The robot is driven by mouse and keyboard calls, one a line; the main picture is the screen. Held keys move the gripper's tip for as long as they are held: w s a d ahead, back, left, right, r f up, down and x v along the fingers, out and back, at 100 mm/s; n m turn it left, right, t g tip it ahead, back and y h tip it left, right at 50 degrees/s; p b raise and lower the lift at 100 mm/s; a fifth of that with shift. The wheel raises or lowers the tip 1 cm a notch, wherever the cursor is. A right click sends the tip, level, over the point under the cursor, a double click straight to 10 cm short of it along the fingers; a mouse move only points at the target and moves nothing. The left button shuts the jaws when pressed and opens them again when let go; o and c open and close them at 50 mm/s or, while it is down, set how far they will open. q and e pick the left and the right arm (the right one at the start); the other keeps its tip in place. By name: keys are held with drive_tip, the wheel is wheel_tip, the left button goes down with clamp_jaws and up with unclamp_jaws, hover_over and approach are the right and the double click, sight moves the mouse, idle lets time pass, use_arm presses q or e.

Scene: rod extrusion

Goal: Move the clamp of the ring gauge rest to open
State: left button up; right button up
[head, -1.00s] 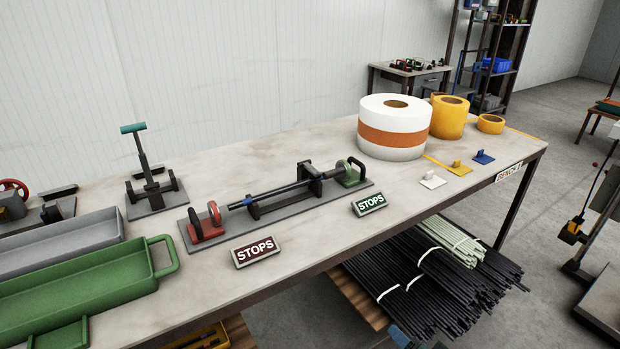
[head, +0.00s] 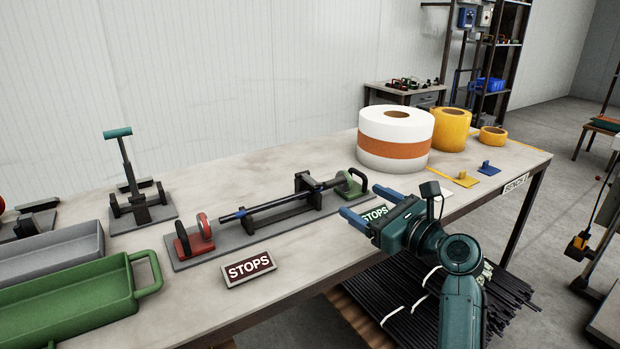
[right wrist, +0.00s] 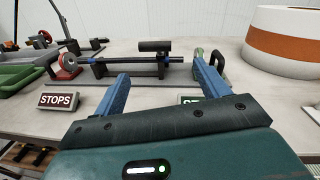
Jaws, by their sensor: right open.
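The long grey fixture (head: 225,247), which I take to be the ring gauge rest, lies on the bench. It carries a red ring stand (head: 194,238) at its left end, a green ring stand (head: 350,186) at its right end and a dark rod (head: 265,207) between them. A dark upright part with a cross-bar (right wrist: 154,46), perhaps the clamp, stands at the rod in the right wrist view; its exact setting is unclear. My right gripper (head: 367,204) is open and empty at the bench's front edge, in front of the fixture's right end, apart from it. My left gripper is out of view.
A red STOPS sign (head: 249,267) and a green STOPS sign (head: 374,213), partly hidden by my right gripper, stand before the fixture. A teal-handled lever stand (head: 122,160) and green tray (head: 75,298) are left. A large white-orange roll (head: 394,138) stands right.

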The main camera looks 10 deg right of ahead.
drive_tip(key=x, duration=1.2)
drive_tip(key=shift+w+a+b, duration=0.25)
drive_tip(key=shift+w+b, duration=0.05)
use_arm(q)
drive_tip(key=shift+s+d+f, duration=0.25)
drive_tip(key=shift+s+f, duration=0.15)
